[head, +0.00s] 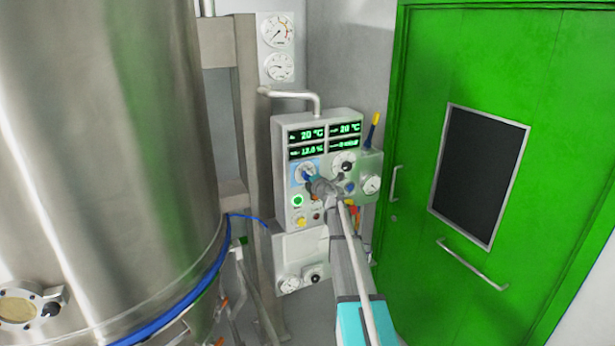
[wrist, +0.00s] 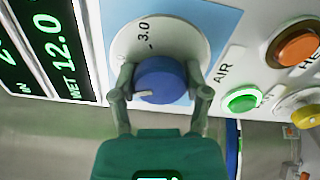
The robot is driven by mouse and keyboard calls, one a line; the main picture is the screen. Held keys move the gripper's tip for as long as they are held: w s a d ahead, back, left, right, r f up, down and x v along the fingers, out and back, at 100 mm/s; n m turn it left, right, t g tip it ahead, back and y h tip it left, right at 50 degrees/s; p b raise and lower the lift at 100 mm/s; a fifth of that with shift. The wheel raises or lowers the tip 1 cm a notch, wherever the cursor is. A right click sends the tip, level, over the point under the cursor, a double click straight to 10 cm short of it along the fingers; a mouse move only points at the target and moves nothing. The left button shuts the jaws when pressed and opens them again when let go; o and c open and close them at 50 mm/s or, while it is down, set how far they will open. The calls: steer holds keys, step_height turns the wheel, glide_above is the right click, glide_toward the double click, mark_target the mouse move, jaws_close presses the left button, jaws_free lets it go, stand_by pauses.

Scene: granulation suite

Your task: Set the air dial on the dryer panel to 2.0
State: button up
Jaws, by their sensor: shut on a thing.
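The dryer panel (head: 283,180) is a pale box with green displays, in the middle of the head view. The air dial is a blue knob (wrist: 160,82) on a white round scale (wrist: 178,35) with a light blue backing; the word AIR is printed beside it. In the wrist view the scale shows 3.0, and the knob's white mark points to the lower left. My gripper (wrist: 160,76) is shut on the knob, one finger on each side. In the head view my gripper (head: 309,182) partly covers the dial.
A second dial (head: 344,163) is to the right of my gripper. A green button (wrist: 242,101), an orange one (wrist: 293,46) and a yellow knob (wrist: 303,108) are close by. A large steel vessel (head: 110,150) stands left, a green door (head: 420,120) right.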

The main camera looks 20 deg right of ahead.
steer(key=m, duration=0.4)
stand_by(0.4)
steer(key=o, duration=1.2)
steer(key=shift+c, duration=0.2)
steer(key=s, duration=1.2)
steer(key=shift+d, duration=0.2)
steer(key=shift+m+h, duration=0.3)
steer(key=shift+m, duration=0.2)
